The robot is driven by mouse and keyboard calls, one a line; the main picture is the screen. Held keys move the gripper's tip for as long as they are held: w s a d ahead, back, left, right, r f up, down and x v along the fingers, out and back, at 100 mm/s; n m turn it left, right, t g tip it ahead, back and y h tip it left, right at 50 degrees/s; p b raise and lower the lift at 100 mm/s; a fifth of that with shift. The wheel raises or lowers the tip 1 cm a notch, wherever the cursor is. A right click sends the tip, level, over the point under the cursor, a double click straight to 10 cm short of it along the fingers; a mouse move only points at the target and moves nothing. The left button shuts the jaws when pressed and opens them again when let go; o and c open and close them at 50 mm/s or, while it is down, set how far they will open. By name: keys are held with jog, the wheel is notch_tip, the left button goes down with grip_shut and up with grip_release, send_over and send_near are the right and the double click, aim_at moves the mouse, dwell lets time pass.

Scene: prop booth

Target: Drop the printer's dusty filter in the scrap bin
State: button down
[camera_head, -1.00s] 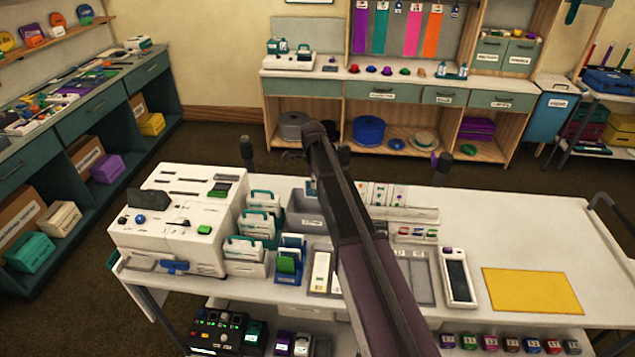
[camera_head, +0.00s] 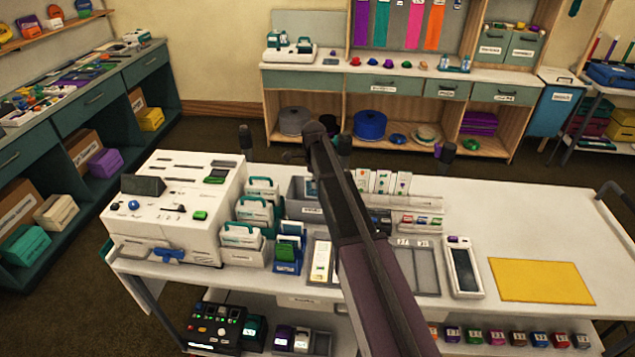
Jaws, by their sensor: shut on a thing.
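A big white machine (camera_head: 172,205) with slots, knobs and a green button, which looks like the printer, stands at the left end of the white cart. A blue handle (camera_head: 168,255) shows low on its front. My arm reaches forward over the middle of the cart, its far end near the cart's back edge. My gripper's jaws cannot be made out; the arm hides what lies beyond it. I see no dusty filter. A grey open bin (camera_head: 303,196) with a label stands on the cart, partly behind my arm. A blue labelled bin (camera_head: 553,110) stands at the far right. I cannot read which is the scrap bin.
White caddies with teal handles (camera_head: 250,215) crowd beside the machine. A handheld device (camera_head: 463,268) and a yellow mat (camera_head: 541,280) lie to the right, where the cart top (camera_head: 545,225) is mostly clear. A wooden cabinet (camera_head: 455,130) stands behind, with floor between.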

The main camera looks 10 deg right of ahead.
dwell(0.3)
jog(key=c, duration=0.6)
grip_release()
jog(key=shift+w, duration=0.15)
jog(key=shift+s+d+n, duration=0.15)
jog(key=shift+s+n, duration=3.45)
jog(key=shift+s, duration=1.25)
jog(key=shift+s+d+n, duration=0.2)
jog(key=shift+s+n, duration=3.4)
jog(key=shift+s, duration=1.3)
jog(key=shift+s+d+n, duration=0.15)
jog(key=shift+s+n, duration=3.45)
jog(key=shift+s, duration=1.25)
